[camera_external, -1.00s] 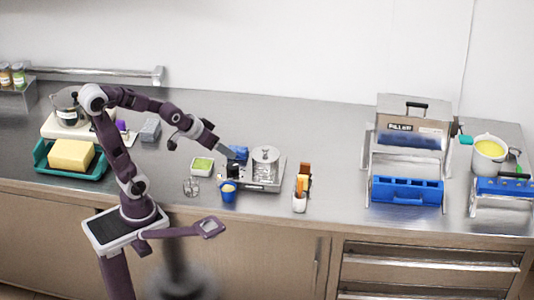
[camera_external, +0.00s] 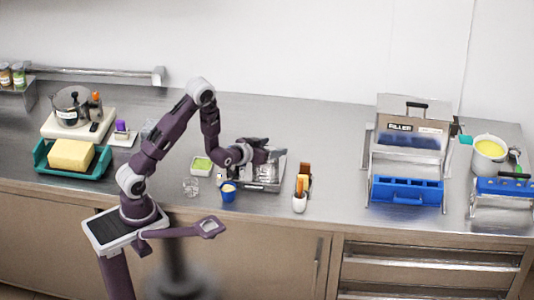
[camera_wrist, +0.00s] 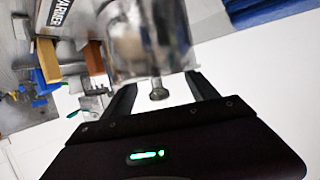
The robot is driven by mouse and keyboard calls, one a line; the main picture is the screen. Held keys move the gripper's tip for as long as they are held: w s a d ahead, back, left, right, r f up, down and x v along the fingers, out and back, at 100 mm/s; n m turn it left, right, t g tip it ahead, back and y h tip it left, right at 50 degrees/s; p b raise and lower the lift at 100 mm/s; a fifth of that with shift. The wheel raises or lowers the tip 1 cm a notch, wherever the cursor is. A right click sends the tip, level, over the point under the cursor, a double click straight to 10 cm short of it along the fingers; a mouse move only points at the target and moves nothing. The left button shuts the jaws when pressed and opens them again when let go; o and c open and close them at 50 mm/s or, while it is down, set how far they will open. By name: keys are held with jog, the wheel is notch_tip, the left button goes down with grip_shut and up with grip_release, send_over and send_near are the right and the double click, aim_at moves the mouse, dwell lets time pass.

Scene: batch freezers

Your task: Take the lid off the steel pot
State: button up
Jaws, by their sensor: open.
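A steel pot stands on the grey warmer unit (camera_external: 258,187) at the middle of the counter. My gripper (camera_external: 274,154) is over it and hides much of it in the external view. In the wrist view the shiny pot (camera_wrist: 150,40) appears blurred and upside down. The round knob of its lid (camera_wrist: 158,93) lies between my two open fingers (camera_wrist: 162,90). The lid appears to be on the pot. I cannot tell whether a finger touches the knob.
A blue cup (camera_external: 228,193), a small green-filled dish (camera_external: 202,166) and a white holder (camera_external: 299,203) stand close by. Another steel pot (camera_external: 72,108) is at the left. A filler machine (camera_external: 410,150) and a yellow-filled pot (camera_external: 489,150) are at the right.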

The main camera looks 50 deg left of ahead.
grip_shut()
jog(key=shift+s+f, duration=0.1)
jog(key=shift+f, duration=0.15)
dwell(1.1)
